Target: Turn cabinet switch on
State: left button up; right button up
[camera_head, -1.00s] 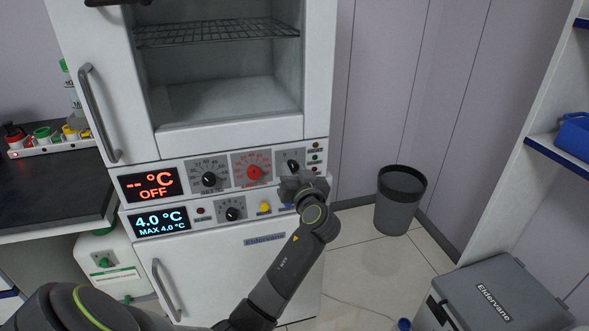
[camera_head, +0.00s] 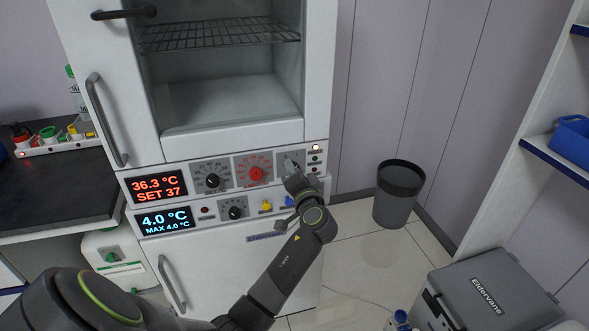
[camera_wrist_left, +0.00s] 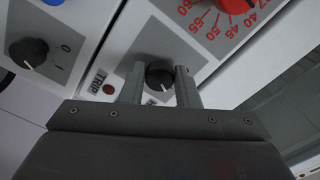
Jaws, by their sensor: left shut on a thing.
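The white cabinet (camera_head: 232,133) has two displays on its front. The upper red one (camera_head: 158,186) reads 36.3 °C, SET 37. The lower blue one (camera_head: 165,220) reads 4.0 °C, MAX 4.0 °C. My left gripper (camera_head: 294,180) is at the right end of the upper control panel and covers most of the knob there. In the left wrist view its fingers (camera_wrist_left: 160,85) stand on either side of a black knob (camera_wrist_left: 159,70) and are shut on it. The knob's white mark shows. A TRIP lamp (camera_wrist_left: 108,89) sits beside the fingers. My right gripper is out of view.
A red dial (camera_head: 256,173) is left of the held knob, and a lower black knob (camera_head: 234,213) is below. A grey bin (camera_head: 397,195) stands right of the cabinet. A grey box (camera_head: 492,292) is at the lower right. Floor between them is clear.

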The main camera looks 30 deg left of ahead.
pick_arm(q)
jog(key=shift+r+m, duration=0.1)
jog(key=shift+m, duration=0.2)
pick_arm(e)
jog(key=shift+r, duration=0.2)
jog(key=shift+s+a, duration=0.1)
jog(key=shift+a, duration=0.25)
pick_arm(q)
jog(key=o, duration=1)
jog(key=shift+c, duration=0.2)
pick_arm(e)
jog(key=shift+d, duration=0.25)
